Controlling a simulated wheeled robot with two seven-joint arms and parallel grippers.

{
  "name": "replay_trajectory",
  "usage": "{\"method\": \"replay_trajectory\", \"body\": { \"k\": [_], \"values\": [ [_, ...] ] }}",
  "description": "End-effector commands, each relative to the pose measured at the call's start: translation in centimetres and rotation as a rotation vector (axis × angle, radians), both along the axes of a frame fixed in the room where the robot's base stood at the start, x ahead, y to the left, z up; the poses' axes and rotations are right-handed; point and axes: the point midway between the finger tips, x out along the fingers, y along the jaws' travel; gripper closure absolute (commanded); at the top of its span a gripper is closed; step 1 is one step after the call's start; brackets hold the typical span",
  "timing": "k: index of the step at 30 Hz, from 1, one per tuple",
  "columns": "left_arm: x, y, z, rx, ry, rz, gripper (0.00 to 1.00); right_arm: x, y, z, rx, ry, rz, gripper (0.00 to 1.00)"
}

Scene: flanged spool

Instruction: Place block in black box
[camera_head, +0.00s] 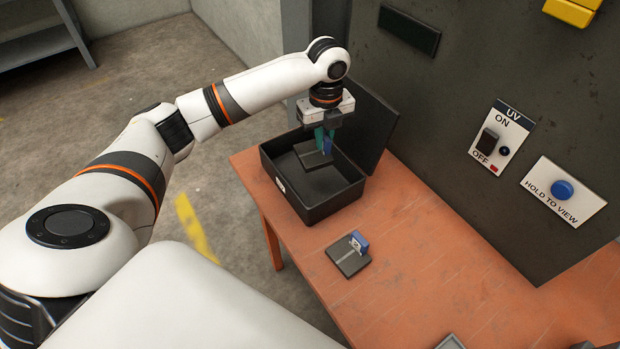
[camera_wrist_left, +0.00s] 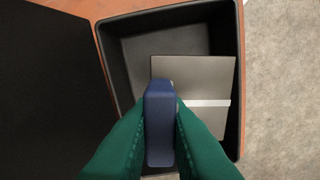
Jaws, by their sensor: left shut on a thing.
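The black box (camera_head: 318,207) stands open on the orange table, its lid (camera_head: 368,122) tilted up on the far right side. My left gripper (camera_head: 325,138) has green fingers and points down over the box. It is shut on the blue upright tab of a block (camera_head: 312,158) with a flat grey plate. In the left wrist view, the blue tab (camera_wrist_left: 159,120) sits between the fingers, and the grey plate with a white stripe (camera_wrist_left: 205,85) lies within the outline of the box (camera_wrist_left: 118,70). I cannot tell whether the plate touches the box floor. My right gripper is not in view.
A second grey block with a blue tab (camera_head: 348,258) lies on the orange table (camera_head: 420,240) in front of the box. A dark panel (camera_head: 440,130) with a UV switch (camera_head: 489,141) and a blue button (camera_head: 563,190) stands behind. Bare table surrounds the second block.

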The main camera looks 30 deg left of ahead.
Motion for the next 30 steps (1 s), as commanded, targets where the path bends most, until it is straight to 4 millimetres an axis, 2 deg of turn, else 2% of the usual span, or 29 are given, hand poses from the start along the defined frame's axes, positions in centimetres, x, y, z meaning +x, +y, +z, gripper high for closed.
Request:
{"method": "replay_trajectory", "body": {
  "k": [3, 8, 15, 20, 27, 30],
  "values": [
    [0.7, 0.8, -0.2, -0.002, 0.0, -0.117, 1.0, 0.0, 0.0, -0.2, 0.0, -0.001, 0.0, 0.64],
    [1.0, 1.2, -0.8, -0.003, 0.004, -0.2, 1.0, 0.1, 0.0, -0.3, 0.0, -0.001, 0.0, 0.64],
    [1.0, 1.3, -4.5, -0.003, 0.005, -0.214, 1.0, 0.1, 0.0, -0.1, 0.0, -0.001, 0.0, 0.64],
    [1.0, 1.3, -5.9, -0.001, 0.004, -0.214, 1.0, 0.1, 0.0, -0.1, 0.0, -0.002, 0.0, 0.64],
    [0.9, 1.2, -9.5, -0.002, 0.006, -0.213, 1.0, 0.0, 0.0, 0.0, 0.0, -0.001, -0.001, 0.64],
    [1.0, 1.3, -10.3, -0.001, 0.003, -0.213, 1.0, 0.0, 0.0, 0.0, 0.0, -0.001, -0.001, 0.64]
  ]
}}
